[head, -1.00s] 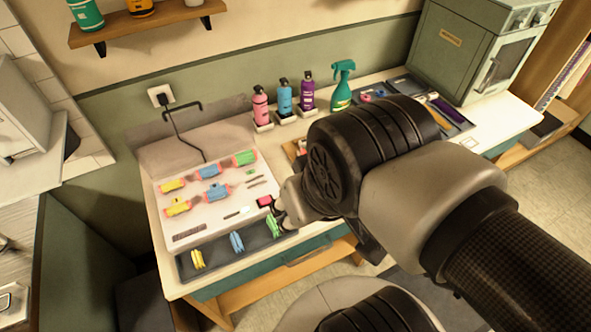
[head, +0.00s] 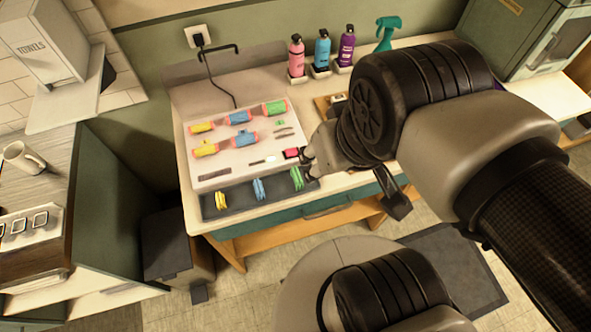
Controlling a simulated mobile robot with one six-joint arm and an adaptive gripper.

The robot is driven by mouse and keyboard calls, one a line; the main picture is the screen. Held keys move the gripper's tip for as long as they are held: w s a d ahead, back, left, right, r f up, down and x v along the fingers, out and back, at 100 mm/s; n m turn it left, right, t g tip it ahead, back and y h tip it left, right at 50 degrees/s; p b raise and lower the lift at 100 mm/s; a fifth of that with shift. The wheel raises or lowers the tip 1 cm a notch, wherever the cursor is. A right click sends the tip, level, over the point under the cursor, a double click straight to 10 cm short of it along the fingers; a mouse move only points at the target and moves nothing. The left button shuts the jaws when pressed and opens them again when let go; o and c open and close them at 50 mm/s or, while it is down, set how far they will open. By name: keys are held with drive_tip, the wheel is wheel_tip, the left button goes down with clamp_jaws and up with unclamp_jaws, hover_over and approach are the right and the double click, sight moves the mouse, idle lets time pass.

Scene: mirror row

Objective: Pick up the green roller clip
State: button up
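A green roller clip (head: 296,178) stands at the right end of a dark tray (head: 239,212) along the front of the counter. A blue clip (head: 259,188) and a yellow clip (head: 221,200) stand to its left in the same tray. My gripper (head: 306,162) is just above and right of the green clip in the picture, close to the counter. Its fingers are small and dark here, and whether they are open or touch the clip cannot be told. My arm hides the area to the right.
A pale mat (head: 225,165) behind the tray holds yellow, blue and green rollers (head: 274,108) and small tools. A red item (head: 291,153) lies by my gripper. Bottles (head: 322,48) stand at the back. A round seat is below in front.

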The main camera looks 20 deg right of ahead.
drive_tip(key=w+f+g, duration=0.3)
drive_tip(key=w+f, duration=0.3)
drive_tip(key=w, duration=0.4)
drive_tip(key=g, duration=0.2)
hover_over(297, 175)
wheel_tip(297, 175, down, 9)
drive_tip(key=f+b, duration=0.2)
drive_tip(key=f, duration=0.4)
drive_tip(key=f+b, duration=0.2)
drive_tip(key=f, duration=0.4)
drive_tip(key=shift+a, duration=0.2)
drive_tip(key=f+b, duration=0.2)
drive_tip(key=f, duration=0.1)
drive_tip(key=f+b, duration=0.1)
drive_tip(key=f, duration=0.1)
drive_tip(key=shift+d, duration=0.25)
drive_tip(key=shift+s, duration=0.1)
drive_tip(key=c, duration=0.9)
drive_tip(key=shift+r, duration=0.15)
